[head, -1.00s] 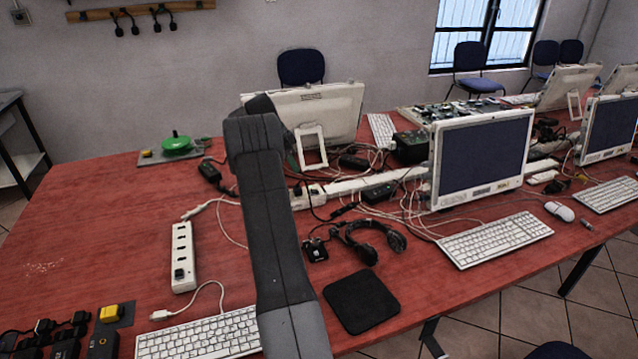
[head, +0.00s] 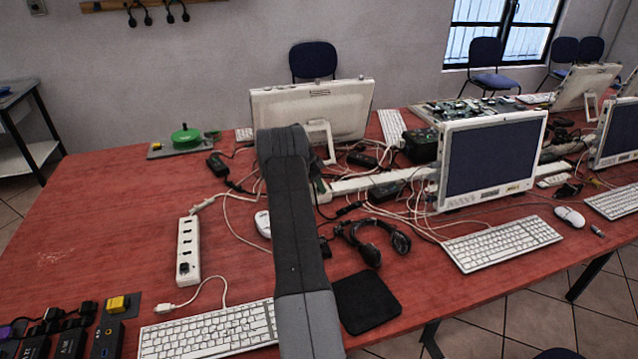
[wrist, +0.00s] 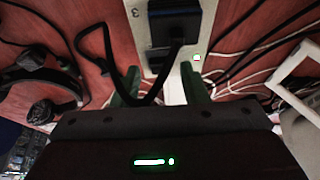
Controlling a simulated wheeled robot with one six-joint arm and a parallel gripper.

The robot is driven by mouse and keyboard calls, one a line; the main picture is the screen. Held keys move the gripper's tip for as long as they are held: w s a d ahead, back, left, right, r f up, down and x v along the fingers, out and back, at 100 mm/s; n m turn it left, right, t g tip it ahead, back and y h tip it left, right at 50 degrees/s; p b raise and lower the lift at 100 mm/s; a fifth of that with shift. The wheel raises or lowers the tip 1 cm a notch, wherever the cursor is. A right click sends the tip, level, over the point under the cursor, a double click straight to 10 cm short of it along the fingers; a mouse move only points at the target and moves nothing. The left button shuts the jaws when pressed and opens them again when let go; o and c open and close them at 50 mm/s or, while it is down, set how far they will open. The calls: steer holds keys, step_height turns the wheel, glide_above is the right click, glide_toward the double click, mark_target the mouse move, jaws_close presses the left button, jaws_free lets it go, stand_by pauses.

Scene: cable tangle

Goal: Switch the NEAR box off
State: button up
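A long white power strip (head: 350,184) lies across the middle of the table. In the wrist view its white end (wrist: 205,18) carries a black plug (wrist: 176,22) and a small red-lit spot (wrist: 196,57). My gripper (wrist: 162,86) has two green fingers set apart over this end, with a black cord passing between them. I cannot tell whether they touch anything. In the head view my arm hides most of the gripper. A second white strip (head: 188,250) lies at the left, with one dark plug near its front end. I cannot tell which is the NEAR box.
A dark plate with a yellow block (head: 118,303) and black adapters (head: 70,338) sit at the front left. Headphones (head: 372,240), loose cables and a monitor (head: 490,160) crowd the right side. The left table area is largely bare.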

steer(key=shift+c, duration=0.4)
jaws_close()
steer(key=h+b, duration=0.1)
steer(key=b, duration=0.2)
steer(key=shift+a+f, duration=0.15)
steer(key=shift+f, duration=0.2)
steer(key=h+b, duration=0.1)
steer(key=b, duration=0.4)
steer(key=shift+s+a+f+t+h, duration=0.1)
steer(key=shift+s+a+t+h, duration=0.1)
steer(key=shift+t+h, duration=0.2)
steer(key=shift+a+r+h+b, duration=0.15)
steer(key=shift+h+b, duration=0.25)
steer(key=shift+b, duration=0.55)
steer(key=shift+r, duration=0.1)
